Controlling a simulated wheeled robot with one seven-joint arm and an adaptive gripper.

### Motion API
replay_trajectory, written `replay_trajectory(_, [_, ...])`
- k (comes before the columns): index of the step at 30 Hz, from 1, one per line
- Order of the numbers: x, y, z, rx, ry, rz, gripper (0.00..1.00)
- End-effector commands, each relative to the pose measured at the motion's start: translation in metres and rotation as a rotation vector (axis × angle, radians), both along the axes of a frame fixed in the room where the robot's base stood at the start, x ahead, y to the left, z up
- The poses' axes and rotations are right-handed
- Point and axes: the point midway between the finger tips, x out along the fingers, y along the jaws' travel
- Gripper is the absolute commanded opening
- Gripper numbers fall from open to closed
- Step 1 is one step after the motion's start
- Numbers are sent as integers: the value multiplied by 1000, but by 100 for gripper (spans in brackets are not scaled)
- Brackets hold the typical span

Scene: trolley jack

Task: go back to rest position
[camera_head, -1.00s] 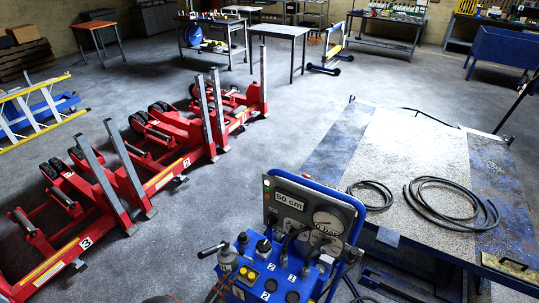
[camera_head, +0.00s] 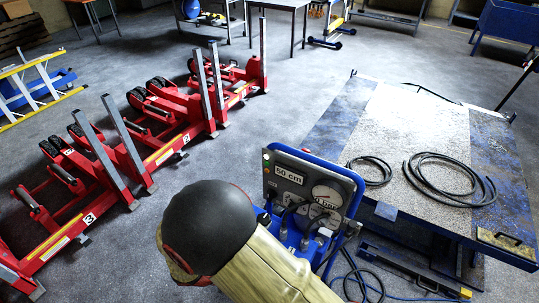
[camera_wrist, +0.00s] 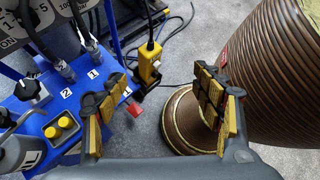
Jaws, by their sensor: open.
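My gripper (camera_wrist: 163,112) is open in the wrist view, with nothing between its padded fingers. Its left finger is over or close to the blue control console (camera_wrist: 65,108); I cannot tell whether they touch. In the head view my arm, with a black rounded joint and a tan link, covers the lower left of the console (camera_head: 313,190). The console's upright panel, with a "50 cm" display and a round gauge, stays visible. My gripper is hidden in the head view.
Red trolley jacks (camera_head: 135,150) with grey uprights stand at left. A blue platform (camera_head: 325,135) with coiled black hoses (camera_head: 452,180) is at right. A yellow box (camera_wrist: 150,65) with a cable shows beside the console. Grey floor between jacks and platform is clear.

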Motion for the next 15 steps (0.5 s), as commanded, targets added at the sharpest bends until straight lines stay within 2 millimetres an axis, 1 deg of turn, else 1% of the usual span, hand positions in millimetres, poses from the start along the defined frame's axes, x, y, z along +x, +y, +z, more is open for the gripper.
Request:
replay_trajectory(1, [-1,-5,16,64,-43,-97,67])
replay_trajectory(3, [-6,-12,33,145,-103,-233,67])
replay_trajectory(9, [-14,-29,84,356,-260,-603,67])
replay_trajectory(15, [-20,-48,133,548,-401,-936,67])
